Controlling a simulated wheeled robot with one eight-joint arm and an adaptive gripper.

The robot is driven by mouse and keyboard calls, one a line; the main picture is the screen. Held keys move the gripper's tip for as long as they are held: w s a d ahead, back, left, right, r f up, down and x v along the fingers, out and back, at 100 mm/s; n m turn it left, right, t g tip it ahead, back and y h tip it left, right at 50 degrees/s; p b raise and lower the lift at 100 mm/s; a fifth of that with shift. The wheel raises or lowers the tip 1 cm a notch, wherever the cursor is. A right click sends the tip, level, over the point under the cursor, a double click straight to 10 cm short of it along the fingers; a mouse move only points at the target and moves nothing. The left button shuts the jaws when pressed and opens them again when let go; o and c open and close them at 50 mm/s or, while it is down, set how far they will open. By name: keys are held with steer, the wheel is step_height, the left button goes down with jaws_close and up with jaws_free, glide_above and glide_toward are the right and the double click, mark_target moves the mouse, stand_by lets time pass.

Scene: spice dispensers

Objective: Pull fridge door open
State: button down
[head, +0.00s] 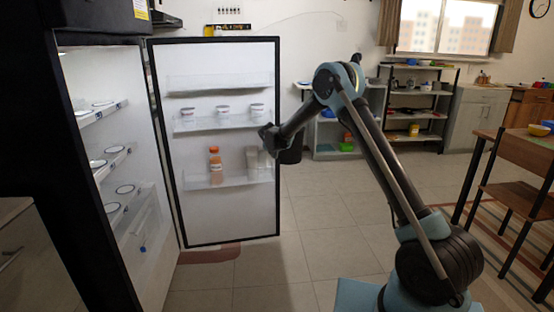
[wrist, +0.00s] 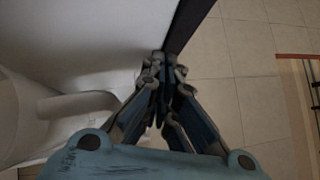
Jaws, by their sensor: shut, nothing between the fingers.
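The fridge door (head: 235,216) stands wide open in the head view, its white inner side with shelves facing me. The open fridge interior (head: 138,205) with lit shelves is to the left of it. My gripper (head: 268,134) is at the door's right, free edge, about halfway up. In the wrist view my gripper (wrist: 165,68) is shut with its fingertips together beside the dark edge of the door (wrist: 188,24). I cannot tell whether the fingers touch the door. The door's outer side and handle are hidden in the head view.
Door shelves hold white jars (head: 222,111) and an orange bottle (head: 215,165). A shelf rack (head: 425,105) stands at the back, and a wooden table (head: 520,160) stands at the right. The tiled floor (head: 325,205) right of the door is clear.

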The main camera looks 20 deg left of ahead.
steer(key=shift+w+a, duration=0.15)
steer(key=shift+w, duration=0.2)
stand_by(0.3)
